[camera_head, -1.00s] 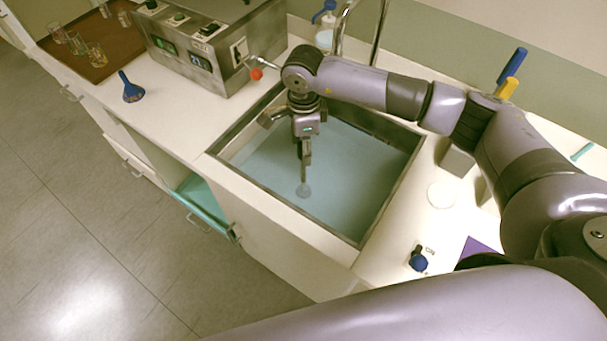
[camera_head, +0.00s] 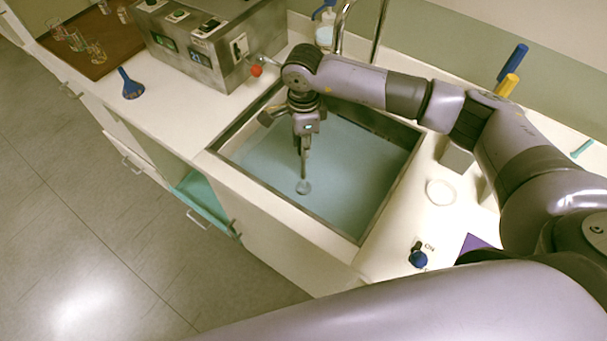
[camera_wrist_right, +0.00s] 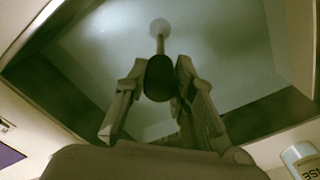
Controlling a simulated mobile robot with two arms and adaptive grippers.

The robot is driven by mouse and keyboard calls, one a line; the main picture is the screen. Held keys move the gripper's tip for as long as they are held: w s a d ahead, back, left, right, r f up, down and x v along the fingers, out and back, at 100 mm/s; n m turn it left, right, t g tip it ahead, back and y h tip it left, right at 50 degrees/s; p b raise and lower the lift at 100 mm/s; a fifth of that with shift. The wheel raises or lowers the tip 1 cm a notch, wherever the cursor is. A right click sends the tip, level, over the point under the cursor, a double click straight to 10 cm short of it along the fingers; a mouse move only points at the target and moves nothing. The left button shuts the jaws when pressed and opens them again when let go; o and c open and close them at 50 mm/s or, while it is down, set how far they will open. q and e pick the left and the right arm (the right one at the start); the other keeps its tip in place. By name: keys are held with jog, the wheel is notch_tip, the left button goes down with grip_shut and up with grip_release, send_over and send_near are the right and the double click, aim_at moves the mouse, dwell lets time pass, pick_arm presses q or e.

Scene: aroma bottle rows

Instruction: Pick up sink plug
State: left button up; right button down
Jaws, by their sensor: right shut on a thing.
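The sink (camera_head: 390,190) is a metal-rimmed basin with a pale bluish inside. My right gripper (camera_head: 304,152) reaches down into it from above. The sink plug (camera_head: 303,187) shows below the fingers as a thin stem with a small round pale disc. In the right wrist view, the plug's dark rounded top (camera_wrist_right: 160,78) sits between the two fingers of my right gripper (camera_wrist_right: 161,68), which is shut on it. The stem runs away from it to the pale disc (camera_wrist_right: 159,27). I cannot tell whether the disc touches the basin floor. My left gripper is not in view.
A metal control box (camera_head: 205,55) stands left of the sink, with a lever ending in a red ball (camera_head: 256,71). A tap (camera_head: 378,30) and bottle (camera_head: 324,32) are behind. A white disc (camera_head: 440,192) and blue knob (camera_head: 418,258) are right.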

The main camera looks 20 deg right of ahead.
jog(key=shift+r, duration=0.1)
jog(key=shift+r, duration=0.5)
notch_tip(320, 180, up, 19)
jog(key=b, duration=0.4)
jog(key=shift+b, duration=0.4)
jog(key=shift+f, duration=0.1)
